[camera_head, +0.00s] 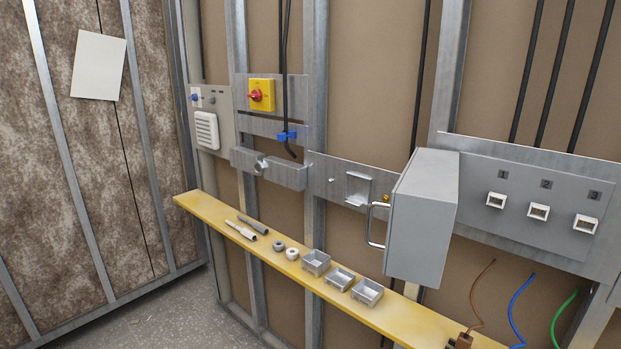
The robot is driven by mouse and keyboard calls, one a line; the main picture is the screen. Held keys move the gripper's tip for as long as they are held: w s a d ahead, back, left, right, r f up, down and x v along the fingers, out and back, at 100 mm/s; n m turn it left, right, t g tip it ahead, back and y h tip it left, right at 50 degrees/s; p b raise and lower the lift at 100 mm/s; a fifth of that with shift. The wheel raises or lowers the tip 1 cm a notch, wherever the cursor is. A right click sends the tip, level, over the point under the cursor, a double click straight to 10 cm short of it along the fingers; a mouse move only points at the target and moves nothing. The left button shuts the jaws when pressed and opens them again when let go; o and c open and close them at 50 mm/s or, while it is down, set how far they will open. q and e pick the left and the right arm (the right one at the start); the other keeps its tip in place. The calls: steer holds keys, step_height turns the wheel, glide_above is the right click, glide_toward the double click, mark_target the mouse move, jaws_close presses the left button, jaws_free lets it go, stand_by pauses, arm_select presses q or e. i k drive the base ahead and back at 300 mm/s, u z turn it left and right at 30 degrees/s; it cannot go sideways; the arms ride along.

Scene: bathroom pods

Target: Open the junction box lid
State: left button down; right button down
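The junction box (424,225) is a grey box on the wall panel, right of the middle in the head view. A pale metal bar handle (370,226) stands out at its left side. No gap around the lid can be made out, and the inside of the box is not visible. Neither of my grippers is in view, and nothing touches the box or its handle.
A yellow shelf (222,208) runs below, holding small metal boxes (340,279), rings and tools. A yellow switch with a red knob (262,95) is on the left. Brown, blue (514,312) and green wires hang at right below a socket panel (545,190).

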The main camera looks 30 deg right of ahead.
mark_target(422, 207)
steer(key=z, duration=0.7)
steer(key=i, duration=0.85)
steer(key=z, duration=0.85)
